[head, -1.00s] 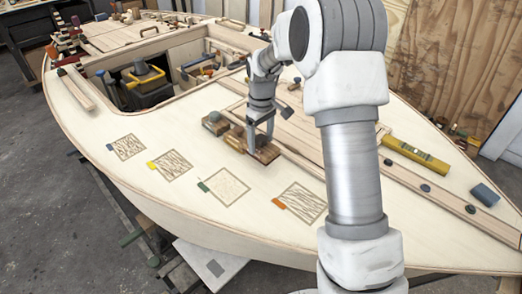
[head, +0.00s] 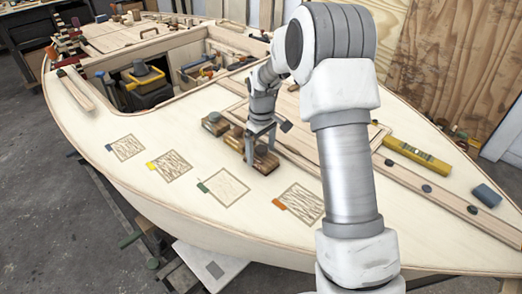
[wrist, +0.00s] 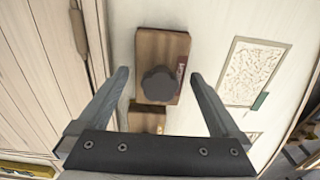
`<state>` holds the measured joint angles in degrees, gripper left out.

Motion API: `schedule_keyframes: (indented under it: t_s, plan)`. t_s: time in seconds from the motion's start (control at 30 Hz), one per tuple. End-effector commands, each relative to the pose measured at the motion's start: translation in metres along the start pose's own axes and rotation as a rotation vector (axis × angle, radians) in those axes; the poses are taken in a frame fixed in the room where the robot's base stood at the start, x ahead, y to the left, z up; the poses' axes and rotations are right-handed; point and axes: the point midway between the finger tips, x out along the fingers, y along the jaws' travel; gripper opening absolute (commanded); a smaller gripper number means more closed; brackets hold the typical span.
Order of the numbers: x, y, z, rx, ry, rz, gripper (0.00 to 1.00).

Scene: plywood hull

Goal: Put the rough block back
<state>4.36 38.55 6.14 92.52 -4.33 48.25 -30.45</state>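A wooden sanding block with a dark round knob (wrist: 160,84) lies on the pale deck in the wrist view, with a small reddish label on its right edge. The same block shows under my gripper in the head view (head: 264,161). My gripper (head: 260,158) is open, its fingers apart on either side of this block; I cannot tell whether they touch it. Another block (wrist: 147,121) is partly hidden behind the gripper's bar. In the head view, more blocks (head: 215,123) sit in a row up and left. I cannot tell by sight which block is the rough one.
Several square patches with coloured tags lie along the near deck; the green-tagged patch (head: 223,187) looks mostly clear, the orange-tagged one (head: 300,203) streaked. A yellow level (head: 416,155) and a blue block (head: 486,195) lie at right. An open cockpit (head: 150,85) is at upper left.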

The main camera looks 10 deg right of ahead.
Motion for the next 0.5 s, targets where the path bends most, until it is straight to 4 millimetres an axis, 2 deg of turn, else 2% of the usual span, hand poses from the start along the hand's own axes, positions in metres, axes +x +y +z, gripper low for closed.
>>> schedule_keyframes:
  t_s: [0.13,0.23,0.5]
  plan:
    - [-0.005,0.000,0.000,0.000,0.001,0.001,1.00]
    - [-0.018,0.000,-0.001,0.000,0.002,0.001,1.00]
    - [-0.076,0.001,-0.001,-0.001,0.004,0.003,1.00]
